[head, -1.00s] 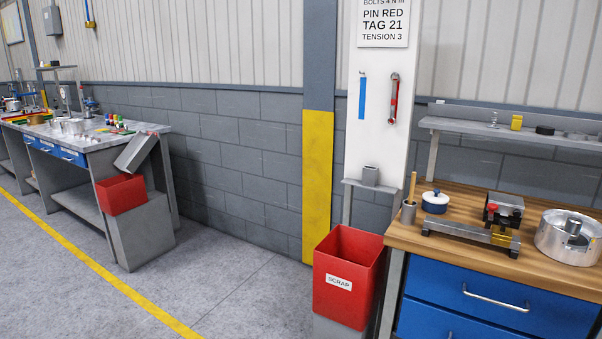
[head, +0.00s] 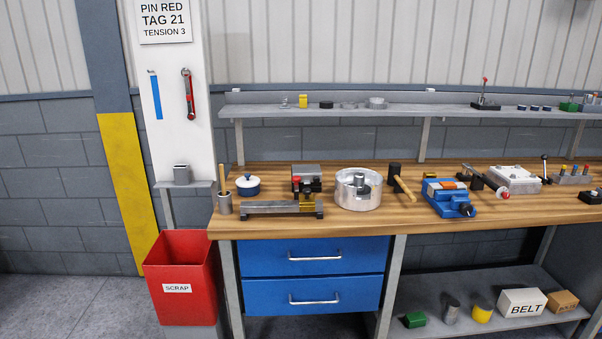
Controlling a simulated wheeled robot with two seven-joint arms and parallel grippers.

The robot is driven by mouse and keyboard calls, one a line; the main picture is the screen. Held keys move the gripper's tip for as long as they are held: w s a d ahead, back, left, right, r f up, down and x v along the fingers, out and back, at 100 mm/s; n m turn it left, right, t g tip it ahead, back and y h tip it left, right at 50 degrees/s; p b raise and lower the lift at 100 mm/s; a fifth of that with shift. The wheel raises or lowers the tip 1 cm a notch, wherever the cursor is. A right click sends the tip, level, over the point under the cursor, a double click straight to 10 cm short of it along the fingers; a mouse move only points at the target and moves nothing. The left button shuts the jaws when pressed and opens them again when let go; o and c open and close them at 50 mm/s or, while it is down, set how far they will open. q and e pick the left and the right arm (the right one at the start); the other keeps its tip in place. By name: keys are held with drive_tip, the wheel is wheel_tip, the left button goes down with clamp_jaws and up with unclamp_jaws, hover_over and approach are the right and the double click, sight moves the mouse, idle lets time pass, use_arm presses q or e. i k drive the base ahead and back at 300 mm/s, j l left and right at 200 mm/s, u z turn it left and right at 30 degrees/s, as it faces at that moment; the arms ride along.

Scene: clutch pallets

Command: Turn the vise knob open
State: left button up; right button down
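A blue vise (head: 447,200) sits on the wooden workbench (head: 400,221), right of centre. An orange-brown piece shows at its top, between what look like its jaws. A small round blue part (head: 472,211) at its front right end looks like the knob. How far the jaws are open is too small to tell. Neither of my grippers is in view, and nothing of mine touches the vise.
A wooden-handled mallet (head: 402,186) and a silver drum (head: 358,190) stand left of the vise. A red-tipped tool (head: 497,191) and a grey metal block (head: 516,180) lie to its right. A red scrap bin (head: 181,280) stands at the bench's left end. Bare floor shows at the lower left.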

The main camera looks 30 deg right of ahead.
sight(465, 209)
drive_tip(key=z, duration=1.95)
